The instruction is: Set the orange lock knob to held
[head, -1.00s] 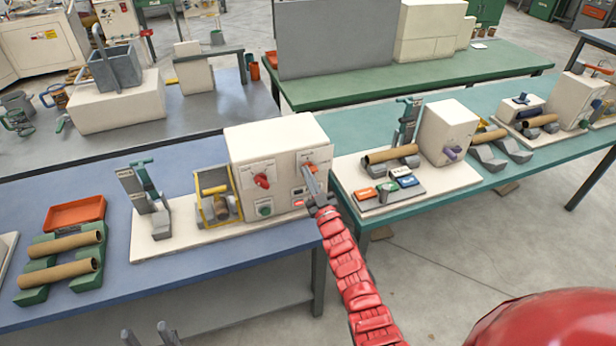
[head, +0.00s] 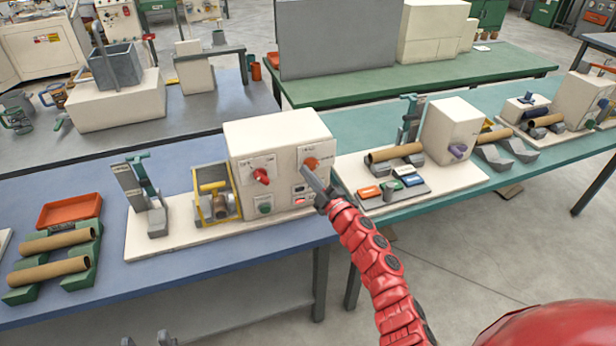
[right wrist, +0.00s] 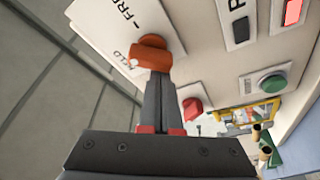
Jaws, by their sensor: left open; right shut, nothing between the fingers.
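The orange lock knob (head: 310,163) is on the front face of the cream winder box (head: 262,135), at its upper right. In the right wrist view the knob (right wrist: 150,54) has a white dot at its left end, close beside the partly hidden HELD lettering (right wrist: 124,58). FREE lettering is above it. My right gripper (head: 309,176) is shut and empty, with its fingertips (right wrist: 157,80) at the knob's lower edge; I cannot tell whether they touch. My left gripper (head: 146,341) is open at the bottom edge of the head view, only its fingertips showing.
A red knob (head: 261,176) and a green button (head: 265,208) are left of the orange knob on the box. A red-lit display (head: 299,200) sits below it. Brown tubes lie on green cradles (head: 50,292) at left. The blue table's front edge is clear.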

